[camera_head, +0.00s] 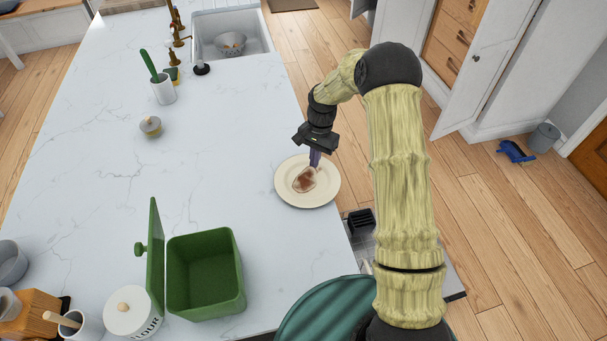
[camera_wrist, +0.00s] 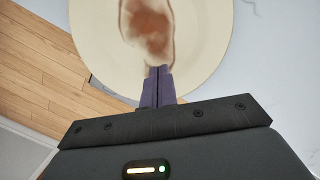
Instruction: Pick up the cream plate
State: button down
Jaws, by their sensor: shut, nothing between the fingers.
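The cream plate (camera_head: 292,196) lies on the white marble counter near its right edge. I cannot tell whether the fingertips touch the plate.
An open green bin (camera_head: 205,275) stands on the counter at the front, with a flour jar (camera_head: 130,312) beside it. A small lidded pot (camera_head: 151,126) and a white cup with a green-handled brush (camera_head: 163,92) stand farther left. The counter left of the plate is clear.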

aim_at(303, 185)
jog(key=s+a, duration=0.1)
jog(key=s, duration=0.1)
jog(key=s+a+p, duration=0.1)
jog(key=s, duration=0.1)
jog(key=s+a+p, duration=0.1)
jog(key=s, duration=0.1)
jog(key=shift+a+r, duration=0.1)
jog(key=shift+a, duration=0.25)
jog(key=shift+w+f+p, duration=0.1)
jog(key=shift+f+p, duration=0.2)
jog(key=shift+p, duration=0.25)
jog(key=shift+w+d+f+b, duration=0.1)
jog(key=shift+f+b, duration=0.4)
jog(key=shift+f, duration=0.15)
